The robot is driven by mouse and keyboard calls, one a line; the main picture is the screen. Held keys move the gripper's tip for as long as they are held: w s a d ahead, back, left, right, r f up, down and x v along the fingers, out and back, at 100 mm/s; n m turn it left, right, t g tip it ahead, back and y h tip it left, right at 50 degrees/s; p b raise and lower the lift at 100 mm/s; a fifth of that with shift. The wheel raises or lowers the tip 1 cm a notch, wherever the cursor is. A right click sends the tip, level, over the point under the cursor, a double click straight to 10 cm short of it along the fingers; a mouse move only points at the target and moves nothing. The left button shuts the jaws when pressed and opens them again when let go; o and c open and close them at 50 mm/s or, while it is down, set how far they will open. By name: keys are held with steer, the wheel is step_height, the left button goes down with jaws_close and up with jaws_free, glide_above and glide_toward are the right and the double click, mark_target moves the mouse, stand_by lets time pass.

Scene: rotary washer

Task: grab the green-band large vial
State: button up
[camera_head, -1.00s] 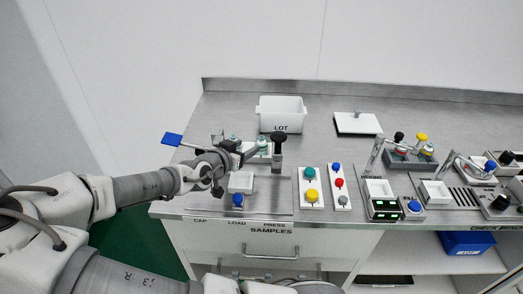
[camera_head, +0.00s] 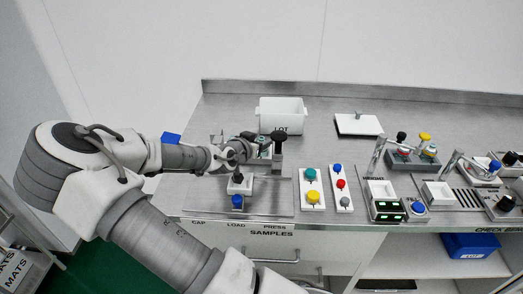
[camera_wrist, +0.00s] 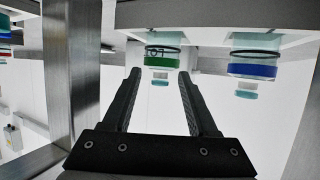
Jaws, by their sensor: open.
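The green-band vial (camera_wrist: 162,62) hangs down from a pale holder at the top of the wrist view, with its green band and lower end showing. My gripper (camera_wrist: 158,78) is open, and its two fingers point at this vial, which shows between and just beyond the fingertips. I cannot tell whether the fingers reach around it. In the head view my gripper (camera_head: 262,152) is at the left end of the bench, and the green-band vial is hidden there by the arm and fixtures.
A blue-band vial (camera_wrist: 252,68) hangs right of the green one. A metal post (camera_wrist: 72,70) stands close on the left. In the head view, a black-knobbed post (camera_head: 277,146) is right of my gripper, and the white LOT bin (camera_head: 282,108) is behind.

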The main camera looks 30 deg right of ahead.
steer(key=shift+w+d+f, duration=0.2)
steer(key=shift+d, duration=0.15)
jaws_close()
stand_by(0.3)
